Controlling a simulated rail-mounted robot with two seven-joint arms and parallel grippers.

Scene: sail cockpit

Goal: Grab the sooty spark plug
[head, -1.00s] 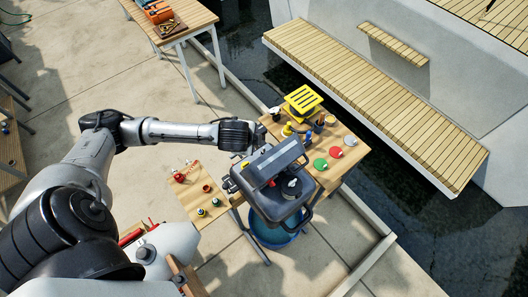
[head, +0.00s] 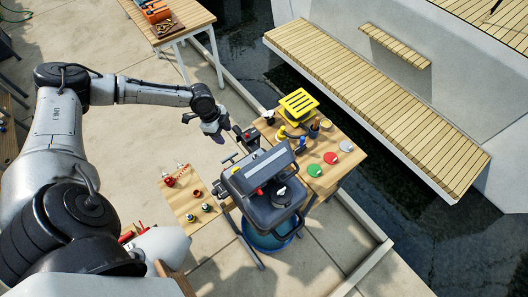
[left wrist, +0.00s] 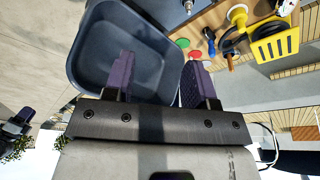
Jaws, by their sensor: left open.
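My left gripper (head: 215,130) is in the air behind the dark grey motor-like housing (head: 258,190), clear of the tabletops. In the left wrist view its two purple fingers (left wrist: 158,82) are apart with nothing between them, in front of a dark grey open tub (left wrist: 90,45). I cannot make out a sooty spark plug for certain. Several small items, too small to name, lie on a low wooden bench (head: 184,208) left of the housing, among them a red one (head: 170,181) and a brown cup (head: 197,193).
The wooden table (head: 345,143) behind the housing holds a yellow slatted rack (head: 298,103), a red disc (head: 331,157) and a green disc (head: 314,170). A blue bucket (head: 268,241) stands below the housing. Open paving lies left of the bench; water lies beyond the quay edge.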

